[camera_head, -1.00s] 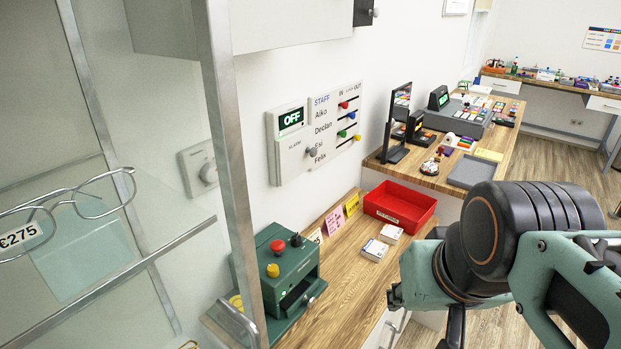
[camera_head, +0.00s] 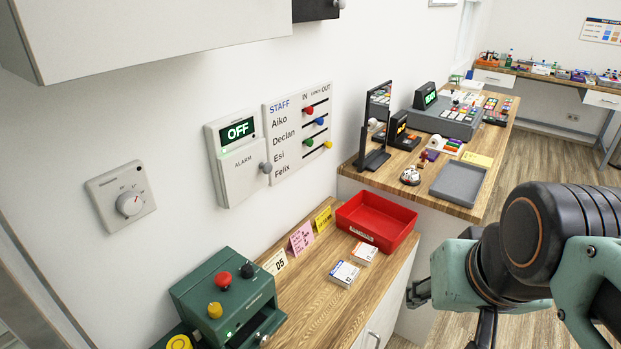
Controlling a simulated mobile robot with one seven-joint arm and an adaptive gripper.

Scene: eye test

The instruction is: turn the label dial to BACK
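No dial in view shows a readable BACK mark, so I cannot tell which one is the label dial. A green machine (camera_head: 228,299) stands on the wooden counter at the lower left. On its top are a red knob (camera_head: 223,280), a yellow knob (camera_head: 215,310) and a black knob (camera_head: 247,271). A white wall box (camera_head: 121,197) carries a round dial (camera_head: 129,204) with small unreadable marks. My arm fills the right side. What seems to be part of my gripper (camera_head: 420,293) shows dark at its lower left, apart from the green machine. Its fingers are not clear.
A red tray (camera_head: 376,221), small boxes (camera_head: 344,274) and upright cards (camera_head: 301,238) stand on the counter (camera_head: 313,300). An alarm box (camera_head: 238,158) reading OFF and a staff board (camera_head: 298,131) are on the wall. A grey tray (camera_head: 459,184) lies on the farther counter.

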